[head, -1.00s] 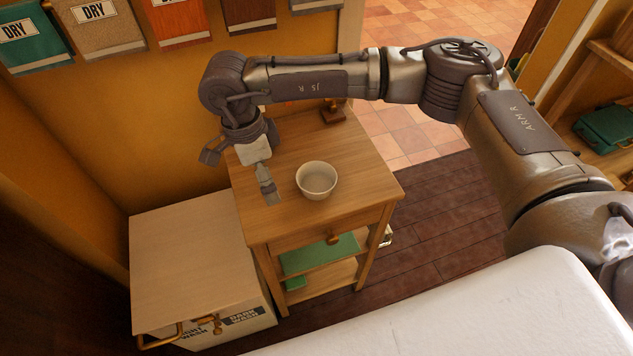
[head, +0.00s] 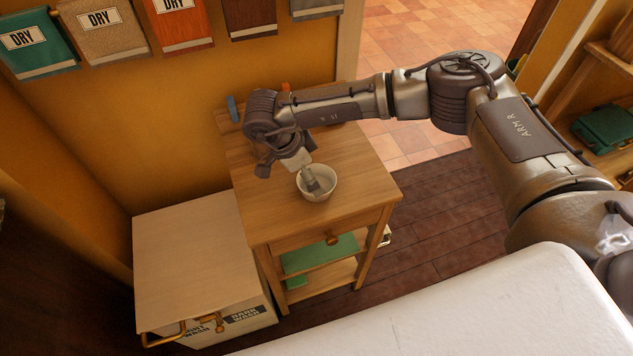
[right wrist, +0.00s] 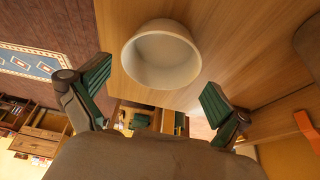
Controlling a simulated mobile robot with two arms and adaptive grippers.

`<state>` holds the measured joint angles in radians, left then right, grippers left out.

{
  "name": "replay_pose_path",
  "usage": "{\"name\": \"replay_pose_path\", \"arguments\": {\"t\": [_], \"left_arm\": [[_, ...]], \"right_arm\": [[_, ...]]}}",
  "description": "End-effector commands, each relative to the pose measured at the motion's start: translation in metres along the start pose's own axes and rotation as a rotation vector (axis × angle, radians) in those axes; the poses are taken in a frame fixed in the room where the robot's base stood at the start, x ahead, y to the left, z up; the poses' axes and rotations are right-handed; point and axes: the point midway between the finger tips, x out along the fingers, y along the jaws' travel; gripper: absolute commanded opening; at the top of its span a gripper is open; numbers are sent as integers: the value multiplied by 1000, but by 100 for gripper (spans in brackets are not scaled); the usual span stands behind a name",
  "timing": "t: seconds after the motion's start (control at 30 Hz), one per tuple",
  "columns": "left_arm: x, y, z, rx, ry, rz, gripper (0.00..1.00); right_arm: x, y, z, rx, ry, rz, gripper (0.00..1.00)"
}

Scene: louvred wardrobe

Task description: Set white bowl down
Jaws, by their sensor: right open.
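The white bowl (head: 327,193) stands upright on the wooden side table (head: 350,213), right of the middle of its top. My right gripper (head: 317,187) is above the bowl, its fingers overlapping the bowl's opening in the head view. In the right wrist view the bowl (right wrist: 162,56) appears empty and lies ahead between the two spread green-padded fingers of my right gripper (right wrist: 156,77). The gripper is open, and neither finger visibly touches the bowl. My left gripper is not in view.
A pale-topped laundry box (head: 190,260) stands left of the table. Small items stand at the table's back edge, partly behind my right arm. The table's front left top is clear.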

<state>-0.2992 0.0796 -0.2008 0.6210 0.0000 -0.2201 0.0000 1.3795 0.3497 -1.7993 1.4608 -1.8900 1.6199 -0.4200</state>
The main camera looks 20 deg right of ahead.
Motion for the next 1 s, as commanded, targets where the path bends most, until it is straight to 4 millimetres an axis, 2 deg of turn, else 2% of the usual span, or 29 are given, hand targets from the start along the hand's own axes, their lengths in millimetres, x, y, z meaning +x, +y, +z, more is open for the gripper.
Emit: {"name": "replay_pose_path", "arguments": {"t": [0.03, 0.2, 0.47, 0.57, 0.8, 1.0], "left_arm": [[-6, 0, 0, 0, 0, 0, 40], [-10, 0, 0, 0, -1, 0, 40], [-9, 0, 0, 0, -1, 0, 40], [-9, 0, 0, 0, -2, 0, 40], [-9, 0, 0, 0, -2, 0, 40], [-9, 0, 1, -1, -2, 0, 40]], "right_arm": [[6, 1, 2, 0, 2, 5, 100], [28, 0, 3, 1, 0, 2, 100], [32, -1, 4, 1, 0, 0, 100], [32, -1, 4, 0, 0, 1, 87], [32, -1, 4, 1, 0, 0, 48], [31, -1, 4, 1, 0, 0, 48]]}}
